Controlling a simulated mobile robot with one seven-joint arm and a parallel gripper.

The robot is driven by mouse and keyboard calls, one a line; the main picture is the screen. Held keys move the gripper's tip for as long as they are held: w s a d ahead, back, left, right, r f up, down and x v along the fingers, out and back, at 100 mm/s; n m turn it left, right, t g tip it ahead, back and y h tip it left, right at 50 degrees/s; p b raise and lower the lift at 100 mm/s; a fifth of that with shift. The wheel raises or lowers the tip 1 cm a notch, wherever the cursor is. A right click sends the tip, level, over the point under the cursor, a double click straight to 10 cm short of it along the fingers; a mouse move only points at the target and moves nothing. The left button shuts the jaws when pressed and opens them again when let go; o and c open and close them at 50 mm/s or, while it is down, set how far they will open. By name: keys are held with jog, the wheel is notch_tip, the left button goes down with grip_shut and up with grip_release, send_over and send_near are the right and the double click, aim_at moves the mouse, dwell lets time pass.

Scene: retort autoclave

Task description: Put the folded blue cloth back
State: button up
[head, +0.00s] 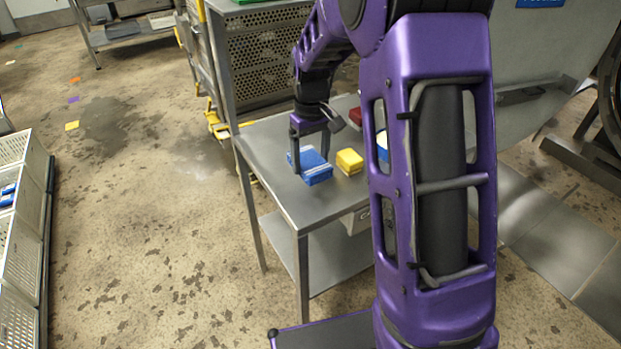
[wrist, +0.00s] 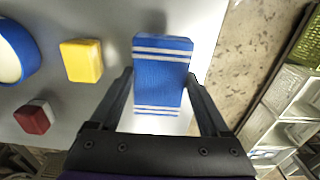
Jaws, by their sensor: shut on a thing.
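The folded blue cloth (head: 314,168) with white stripes is at the left part of the steel table (head: 277,186) in the head view. In the wrist view the cloth (wrist: 160,75) lies between the two fingers. My gripper (head: 310,158) points down over the cloth and is shut on it; the gripper also shows in the wrist view (wrist: 160,85). Whether the cloth touches the tabletop or is slightly raised, I cannot tell.
A yellow block (head: 349,161) is close to the right of the cloth. A red and white block (wrist: 34,117) and a blue-rimmed round thing (wrist: 12,55) are also on the table. White crates (head: 20,250) stand at the far left. A perforated cage (head: 265,60) stands behind the table.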

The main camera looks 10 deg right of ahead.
aim_at(311, 162)
jog(key=shift+f+b, duration=0.45)
jog(key=shift+f, duration=2.15)
jog(key=shift+f, duration=0.15)
jog(key=o, duration=1)
notch_tip(311, 162, up, 12)
jog(key=shift+s+r+p, duration=0.1)
jog(key=shift+r+p, duration=0.1)
jog(key=shift+p, duration=0.8)
